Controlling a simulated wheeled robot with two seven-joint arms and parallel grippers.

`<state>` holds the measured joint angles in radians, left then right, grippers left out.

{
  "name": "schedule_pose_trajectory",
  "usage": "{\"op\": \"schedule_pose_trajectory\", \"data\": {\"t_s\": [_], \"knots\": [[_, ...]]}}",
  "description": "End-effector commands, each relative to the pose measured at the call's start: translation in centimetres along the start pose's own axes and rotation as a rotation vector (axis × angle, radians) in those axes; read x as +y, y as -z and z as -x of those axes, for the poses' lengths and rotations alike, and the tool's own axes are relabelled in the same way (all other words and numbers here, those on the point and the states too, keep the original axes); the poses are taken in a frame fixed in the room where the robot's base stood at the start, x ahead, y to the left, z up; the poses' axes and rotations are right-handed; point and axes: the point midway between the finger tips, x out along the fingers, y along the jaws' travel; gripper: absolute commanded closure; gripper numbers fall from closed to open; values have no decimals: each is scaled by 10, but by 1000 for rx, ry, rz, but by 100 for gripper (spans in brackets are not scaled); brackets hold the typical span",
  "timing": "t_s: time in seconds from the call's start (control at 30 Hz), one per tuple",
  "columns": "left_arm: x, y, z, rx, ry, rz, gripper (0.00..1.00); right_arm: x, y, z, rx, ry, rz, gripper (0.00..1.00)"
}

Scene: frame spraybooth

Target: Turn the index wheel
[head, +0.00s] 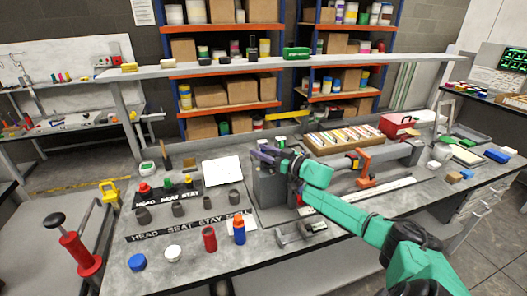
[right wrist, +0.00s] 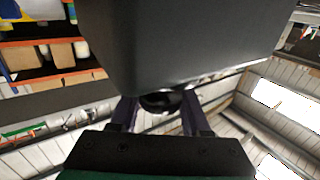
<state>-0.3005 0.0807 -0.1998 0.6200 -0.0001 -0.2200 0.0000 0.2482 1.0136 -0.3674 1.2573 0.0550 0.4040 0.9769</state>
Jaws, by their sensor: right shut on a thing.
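The index wheel (right wrist: 160,102) shows in the right wrist view as a dark round piece between my two fingers. It sits against a big dark housing (right wrist: 180,45) that fills the upper middle of that view. In the head view the grey housing (head: 268,190) stands on the bench at the left end of a long machine, and the wheel is hidden by my gripper. My right gripper (head: 267,154) is shut on the wheel at the top of the housing, its arm coming in from the right. My left gripper is not in view.
Left of the housing are a white sheet (head: 222,170), label strips and several small cups. A red cylinder (head: 209,239) and a blue-and-orange bottle (head: 239,230) stand near the front edge. A tray of coloured sticks (head: 345,138) and an orange clamp (head: 364,168) are behind my arm.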

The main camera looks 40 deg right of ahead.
Motion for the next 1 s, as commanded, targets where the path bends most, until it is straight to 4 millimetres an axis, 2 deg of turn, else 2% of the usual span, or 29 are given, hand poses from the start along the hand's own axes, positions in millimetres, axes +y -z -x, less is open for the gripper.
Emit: {"op": "schedule_pose_trajectory", "data": {"t_s": [0.03, 0.3, 0.87, 0.9, 0.97, 1.0], "knots": [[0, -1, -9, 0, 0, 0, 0, 1, -4, 0, -1, 28, 6, 100], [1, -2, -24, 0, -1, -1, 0, -4, -2, 0, 2, 151, 2, 100], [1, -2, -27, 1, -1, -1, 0, -7, -1, 0, 0, 193, -1, 100], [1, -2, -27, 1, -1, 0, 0, -7, -1, 0, 0, 193, -1, 50], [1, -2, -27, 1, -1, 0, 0, -7, -1, 0, 0, 193, -1, 27], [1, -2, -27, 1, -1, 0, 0, -7, 0, 0, 0, 193, -1, 24]]}}
